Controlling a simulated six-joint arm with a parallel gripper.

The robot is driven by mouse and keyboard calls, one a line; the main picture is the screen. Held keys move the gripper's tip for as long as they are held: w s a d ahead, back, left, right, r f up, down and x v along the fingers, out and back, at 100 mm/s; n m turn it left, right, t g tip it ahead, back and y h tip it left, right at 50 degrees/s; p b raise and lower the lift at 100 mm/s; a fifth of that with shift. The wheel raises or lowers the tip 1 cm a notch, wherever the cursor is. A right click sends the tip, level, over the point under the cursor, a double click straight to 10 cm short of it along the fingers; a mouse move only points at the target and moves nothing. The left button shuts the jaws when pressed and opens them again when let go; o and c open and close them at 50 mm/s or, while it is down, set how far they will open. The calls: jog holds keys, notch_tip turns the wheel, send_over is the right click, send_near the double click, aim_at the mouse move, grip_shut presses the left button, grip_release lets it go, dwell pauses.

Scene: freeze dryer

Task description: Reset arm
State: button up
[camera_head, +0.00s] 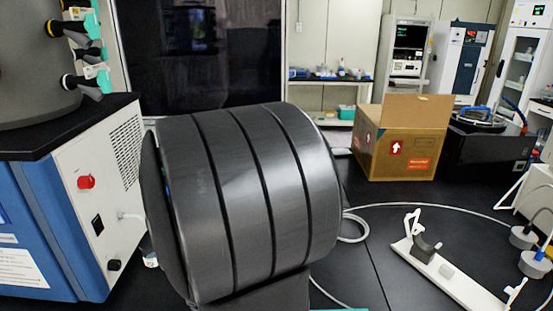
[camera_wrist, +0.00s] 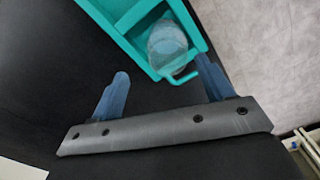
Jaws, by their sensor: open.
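My gripper (camera_wrist: 162,67) shows in the wrist view with its two blue fingers spread wide apart. Nothing is between the fingers. A teal holder (camera_wrist: 122,22) with a clear round glass vessel (camera_wrist: 167,44) in it lies just beyond the fingertips. The right fingertip overlaps the holder's edge in the picture, and I cannot tell whether they touch. In the head view, a large grey cylindrical link of my own arm fills the middle, and my gripper does not show there.
The freeze dryer (camera_head: 75,215), with a blue and white body, a red knob and black valves, stands at the left. A cardboard box (camera_head: 404,150) stands on the black bench at the right. A white stand (camera_head: 450,278) and a looped cable (camera_head: 440,209) lie nearer.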

notch_tip(320, 180, down, 8)
jog(key=shift+r, duration=0.2)
jog(key=d+r, duration=1.2)
jog(key=w+a+f, duration=0.1)
jog(key=w+a, duration=0.9)
jog(key=w, duration=0.5)
jog(key=shift+a+f, duration=0.2)
jog(key=shift+a, duration=0.05)
jog(key=shift+s, duration=0.1)
jog(key=s+d, duration=0.5)
jog(key=s, duration=0.2)
jog(key=s+d, duration=0.4)
jog(key=s, duration=0.4)
jog(key=shift+s+d+r, duration=0.15)
jog(key=shift+d+r, duration=0.25)
jog(key=shift+r, duration=0.05)
